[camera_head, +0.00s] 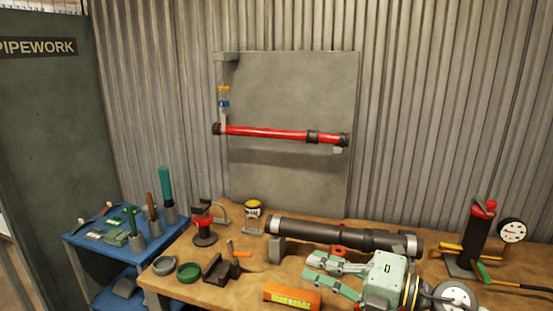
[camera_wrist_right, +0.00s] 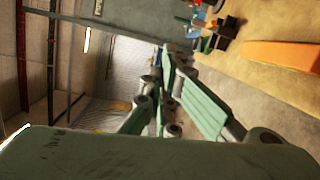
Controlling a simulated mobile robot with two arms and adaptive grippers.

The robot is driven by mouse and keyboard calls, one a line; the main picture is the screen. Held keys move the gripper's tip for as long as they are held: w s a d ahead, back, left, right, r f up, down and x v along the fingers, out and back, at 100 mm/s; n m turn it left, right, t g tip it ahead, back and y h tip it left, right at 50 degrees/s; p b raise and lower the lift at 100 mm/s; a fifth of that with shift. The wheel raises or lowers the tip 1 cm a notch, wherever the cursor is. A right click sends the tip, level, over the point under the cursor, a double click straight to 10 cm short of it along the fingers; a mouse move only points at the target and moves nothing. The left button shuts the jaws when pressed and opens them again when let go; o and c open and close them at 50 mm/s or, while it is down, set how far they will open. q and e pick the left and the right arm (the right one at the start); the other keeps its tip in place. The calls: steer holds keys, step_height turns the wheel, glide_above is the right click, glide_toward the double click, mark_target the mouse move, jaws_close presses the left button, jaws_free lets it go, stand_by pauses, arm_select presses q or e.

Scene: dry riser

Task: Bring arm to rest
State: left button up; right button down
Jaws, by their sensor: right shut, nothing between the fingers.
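My right gripper (camera_head: 312,266) is pale green and grey and comes in at the lower right of the head view, its fingers pointing left over the wooden bench (camera_head: 232,290). It is shut with nothing between its fingers. Its fingers also show in the right wrist view (camera_wrist_right: 163,75), clear of any object. In the head view the gripper is just right of an orange spirit level (camera_head: 292,297) and in front of a thick dark grey pipe (camera_head: 335,233). My left gripper is not in view.
A red pipe (camera_head: 265,132) is mounted on the grey wall panel (camera_head: 290,85). A hand pump (camera_head: 478,235) and a gauge (camera_head: 512,230) stand at right.

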steer(key=d+r+m+t+h, duration=0.2)
steer(key=d+m+t+h, duration=0.35)
steer(key=m+t, duration=0.75)
steer(key=s+d+f+m+g+h, duration=0.3)
steer(key=d+f+m+h, duration=0.2)
steer(key=f+m, duration=0.25)
steer(key=s+d+f+m+g+h, duration=0.2)
steer(key=d+f+m+g+h, duration=0.2)
steer(key=f+m+h, duration=0.4)
steer(key=s+a+f+m+g+y, duration=0.1)
steer(key=s+f+g+y, duration=0.1)
steer(key=s+f+g, duration=0.8)
steer(key=s+a+f+m+g+y, duration=0.15)
steer(key=s+f, duration=0.45)
steer(key=s, duration=0.9)
step_height(320, 180, down, 28)
steer(key=s+n, duration=0.1)
steer(key=s, duration=0.1)
steer(key=s+d+f+g, duration=0.2)
steer(key=s+d+f, duration=0.1)
steer(key=s+f, duration=1.1)
steer(key=shift+s+f, duration=0.4)
steer(key=shift+s, duration=0.65)
